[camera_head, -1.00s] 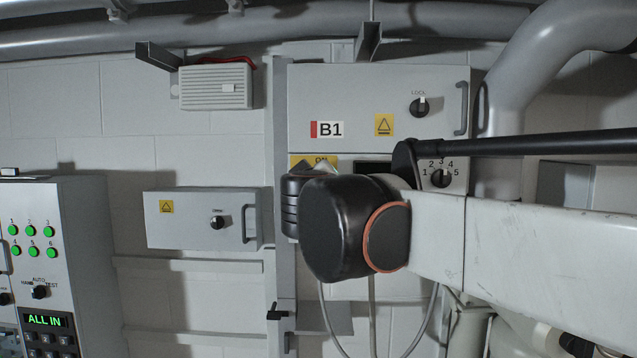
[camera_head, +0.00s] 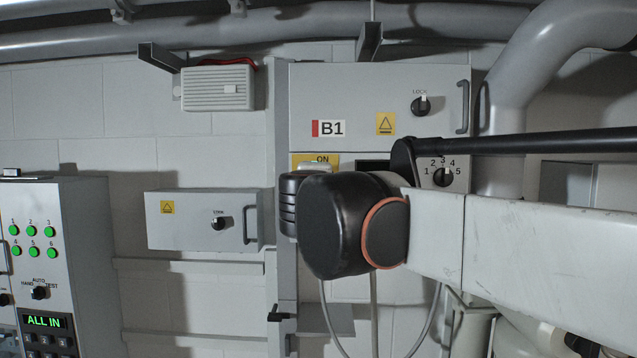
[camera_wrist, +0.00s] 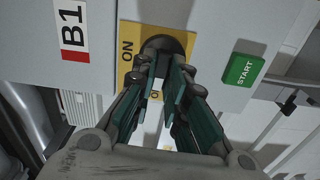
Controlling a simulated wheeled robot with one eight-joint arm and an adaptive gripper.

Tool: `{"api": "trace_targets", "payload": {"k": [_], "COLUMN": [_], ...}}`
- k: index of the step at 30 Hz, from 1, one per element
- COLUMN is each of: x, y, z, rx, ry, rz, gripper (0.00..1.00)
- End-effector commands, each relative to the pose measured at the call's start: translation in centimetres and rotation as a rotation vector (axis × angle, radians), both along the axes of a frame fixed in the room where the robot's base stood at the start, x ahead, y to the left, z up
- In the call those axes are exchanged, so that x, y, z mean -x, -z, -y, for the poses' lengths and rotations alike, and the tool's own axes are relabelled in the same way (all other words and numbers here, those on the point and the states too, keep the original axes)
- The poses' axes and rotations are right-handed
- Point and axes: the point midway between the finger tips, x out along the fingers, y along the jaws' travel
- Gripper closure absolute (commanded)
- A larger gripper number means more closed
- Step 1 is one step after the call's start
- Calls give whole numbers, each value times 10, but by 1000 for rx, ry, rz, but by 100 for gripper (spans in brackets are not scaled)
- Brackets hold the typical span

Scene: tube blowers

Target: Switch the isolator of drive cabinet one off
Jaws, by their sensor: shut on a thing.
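The grey drive cabinet marked B1 (camera_head: 240,100) stands on the wall; its B1 label (camera_wrist: 73,30) appears turned sideways in the wrist view. The isolator (camera_wrist: 165,45) is a dark round switch on a yellow plate (camera_wrist: 127,65) marked ON, with part of a second word hidden behind my fingers. My gripper (camera_wrist: 163,68) is at the isolator, its green-padded fingers shut on the switch's handle. The handle's exact angle is hidden between the fingers. In the head view, my wrist covers most of the isolator; the ON part of the plate (camera_head: 332,158) shows above it.
A green START button (camera_wrist: 243,70) is beside the isolator in the wrist view. The cabinet also has a LOCK knob (camera_head: 421,105), a numbered selector (camera_head: 443,177) and a door handle (camera_head: 463,107). A small box (camera_head: 190,220) hangs left; a control panel (camera_head: 85,230) stands farther left.

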Motion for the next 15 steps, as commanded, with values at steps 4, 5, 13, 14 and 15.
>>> {"api": "trace_targets", "payload": {"k": [4,5,13,14,15], "x": [0,0,0,0,0], "y": [1,1,2,2,2], "z": [0,0,0,0,0], "rx": [46,52,78,79,79], "ry": [-1,-1,-1,-1,-1], "rz": [-3,-3,-4,-4,-4], "gripper": [100,100,100,100,100]}}
